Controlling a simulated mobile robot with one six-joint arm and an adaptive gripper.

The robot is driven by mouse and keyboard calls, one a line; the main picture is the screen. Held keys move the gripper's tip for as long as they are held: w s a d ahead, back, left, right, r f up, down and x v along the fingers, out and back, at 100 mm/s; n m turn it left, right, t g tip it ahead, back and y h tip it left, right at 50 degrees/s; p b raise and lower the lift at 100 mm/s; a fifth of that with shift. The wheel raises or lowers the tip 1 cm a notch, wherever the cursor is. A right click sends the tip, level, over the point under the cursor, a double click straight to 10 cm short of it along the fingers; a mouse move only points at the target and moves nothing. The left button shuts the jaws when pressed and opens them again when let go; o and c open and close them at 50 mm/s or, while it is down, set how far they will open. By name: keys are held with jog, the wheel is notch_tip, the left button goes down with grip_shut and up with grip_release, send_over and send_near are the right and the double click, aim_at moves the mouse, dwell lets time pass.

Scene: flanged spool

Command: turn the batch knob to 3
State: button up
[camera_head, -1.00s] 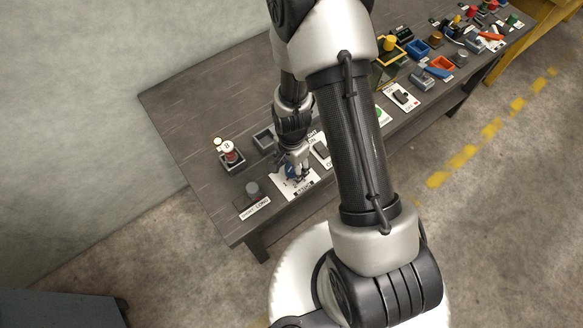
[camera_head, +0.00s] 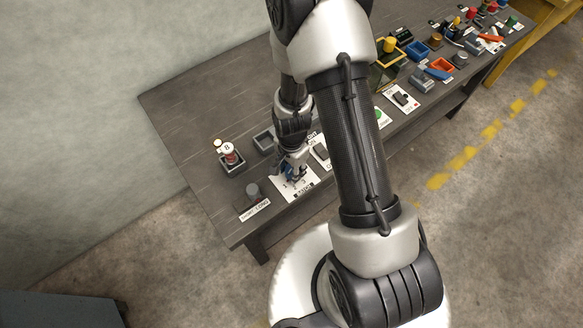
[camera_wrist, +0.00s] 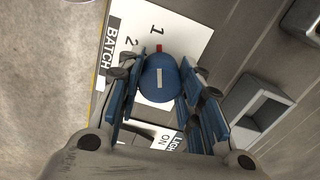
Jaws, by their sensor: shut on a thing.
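In the head view my gripper (camera_head: 294,170) is low over the plate (camera_head: 305,190), partly hiding the knob.
A LIGHT plate (camera_wrist: 165,138) lies beside the batch plate, partly hidden by my gripper. A grey open bin (camera_wrist: 250,103) stands close by.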

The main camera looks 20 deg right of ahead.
jog(key=shift+n, duration=0.3)
jog(key=n, duration=0.3)
jog(key=shift+n, duration=0.4)
jog(key=n+b, duration=0.1)
jog(key=n, duration=0.7)
jog(key=shift+n, duration=0.4)
jog(key=n, duration=0.4)
jog(key=shift+n, duration=0.4)
jog(key=o, duration=1.1)
jog(key=shift+c, duration=0.2)
